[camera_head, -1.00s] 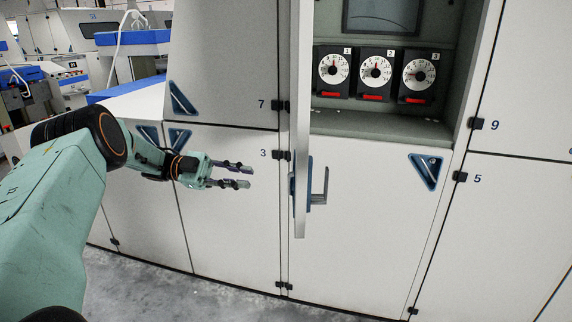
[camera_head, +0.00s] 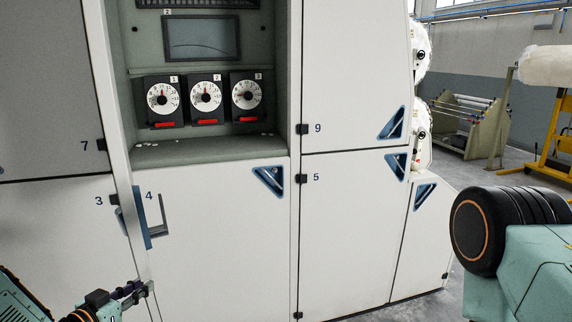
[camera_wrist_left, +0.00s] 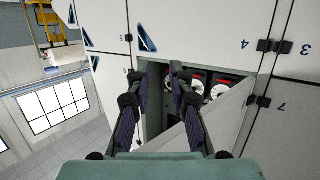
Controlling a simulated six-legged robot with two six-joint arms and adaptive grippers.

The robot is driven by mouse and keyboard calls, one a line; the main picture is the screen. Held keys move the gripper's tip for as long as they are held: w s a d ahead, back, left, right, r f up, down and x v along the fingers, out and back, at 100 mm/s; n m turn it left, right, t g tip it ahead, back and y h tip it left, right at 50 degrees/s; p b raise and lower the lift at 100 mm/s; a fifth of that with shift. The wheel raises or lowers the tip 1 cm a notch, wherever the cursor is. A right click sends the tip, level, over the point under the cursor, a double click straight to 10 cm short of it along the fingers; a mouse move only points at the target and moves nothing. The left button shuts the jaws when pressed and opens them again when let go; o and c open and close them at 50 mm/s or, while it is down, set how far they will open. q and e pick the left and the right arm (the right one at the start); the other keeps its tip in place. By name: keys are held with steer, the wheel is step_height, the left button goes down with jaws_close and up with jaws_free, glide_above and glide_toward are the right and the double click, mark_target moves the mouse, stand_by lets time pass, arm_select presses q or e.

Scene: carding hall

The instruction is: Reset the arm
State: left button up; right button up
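My left gripper (camera_head: 138,289) is low at the left of the head view, close to the lower end of the open cabinet door (camera_head: 118,110). I cannot tell whether they touch. In the left wrist view the gripper (camera_wrist_left: 164,78) has its two fingers apart with nothing between them. The door is seen nearly edge-on, with a blue and grey handle (camera_head: 146,217). My right arm (camera_head: 515,260) shows at the right edge; its gripper is outside the picture.
The open compartment holds three white dials (camera_head: 205,97) with red labels below and a dark screen (camera_head: 203,37) above. Closed white panels (camera_head: 345,230) flank it. A rack (camera_head: 465,120) and a yellow frame (camera_head: 562,130) stand at the right, with floor between.

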arm_select(q)
steer(key=s+d+f+n+g+y+b, duration=0.1)
steer(key=s+d+f+n+g+b, duration=0.2)
steer(key=s+f, duration=0.65)
steer(key=s+d+f+n+g+y+b, duration=0.1)
steer(key=s+d+f+g+y+b, duration=0.1)
steer(key=s+d+f+g, duration=0.55)
steer(key=s+d+f+g+b, duration=0.1)
steer(key=s+f+b, duration=0.3)
steer(key=s, duration=0.8)
steer(key=s+d+f+g+y+b, duration=0.1)
steer(key=s+f+g+b, duration=0.2)
steer(key=s+f, duration=0.5)
steer(key=s+b, duration=0.1)
steer(key=s, duration=0.4)
steer(key=shift+y+b, duration=0.3)
steer(key=shift+s+a+r, duration=0.1)
